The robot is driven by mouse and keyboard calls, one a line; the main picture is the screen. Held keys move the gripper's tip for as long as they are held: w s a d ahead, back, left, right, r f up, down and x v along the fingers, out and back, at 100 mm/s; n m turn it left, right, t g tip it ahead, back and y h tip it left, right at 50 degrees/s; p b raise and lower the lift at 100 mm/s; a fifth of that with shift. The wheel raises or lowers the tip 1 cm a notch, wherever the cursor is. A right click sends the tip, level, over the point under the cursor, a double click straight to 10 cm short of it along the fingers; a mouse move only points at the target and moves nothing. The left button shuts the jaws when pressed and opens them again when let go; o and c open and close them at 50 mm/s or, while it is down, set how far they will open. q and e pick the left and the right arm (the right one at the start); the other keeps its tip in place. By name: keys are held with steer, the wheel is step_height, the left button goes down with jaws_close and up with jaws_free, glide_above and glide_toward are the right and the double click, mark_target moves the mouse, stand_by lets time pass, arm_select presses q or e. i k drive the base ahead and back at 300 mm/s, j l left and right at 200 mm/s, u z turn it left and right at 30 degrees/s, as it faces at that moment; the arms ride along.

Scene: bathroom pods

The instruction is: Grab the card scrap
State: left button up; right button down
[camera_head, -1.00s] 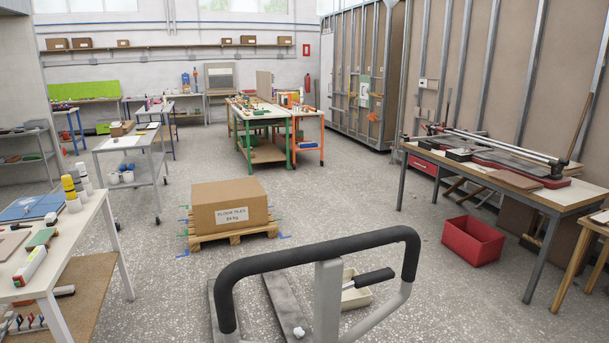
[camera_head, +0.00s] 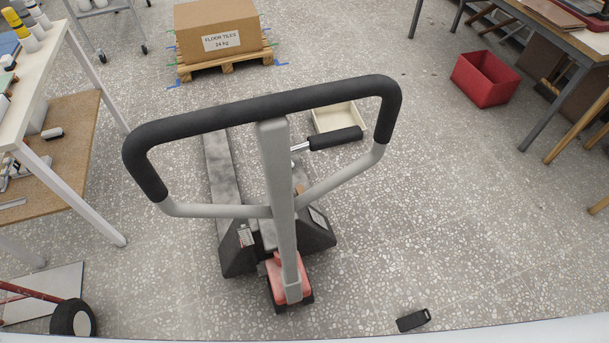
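I cannot make out the card scrap with certainty. A small brown patch (camera_head: 299,189) shows beside the grey post of the pallet jack (camera_head: 277,170), low down near its forks. It is partly hidden by the jack's handle frame, and I cannot tell whether it is card. Neither of my grippers is in view.
The pallet jack with its black handle loop stands close in front. A shallow beige tray (camera_head: 322,124) lies behind it. A box marked floor tiles (camera_head: 215,25) sits on a pallet. A red bin (camera_head: 484,80) and a small black object (camera_head: 413,320) lie on the floor.

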mark_target(299, 188)
steer(key=i+l, duration=0.15)
steer(key=u, duration=0.85)
steer(key=i+j+u, duration=0.15)
steer(key=j, duration=0.2)
steer(key=i+j+u, duration=0.15)
steer(key=j, duration=0.2)
steer(key=i+j+u, duration=0.15)
steer(key=j, duration=0.2)
steer(key=i+j+u, duration=0.25)
steer(key=i+u, duration=0.25)
steer(key=i+z, duration=0.7)
steer(key=z, duration=0.3)
steer(key=i+z, duration=0.1)
steer(key=z, duration=0.3)
steer(key=i+j+z, duration=0.1)
steer(key=z, duration=0.35)
steer(key=i+j+z, duration=0.1)
steer(key=z, duration=0.3)
steer(key=i+j+z, duration=0.1)
steer(key=j+z, duration=0.15)
steer(key=z, duration=0.2)
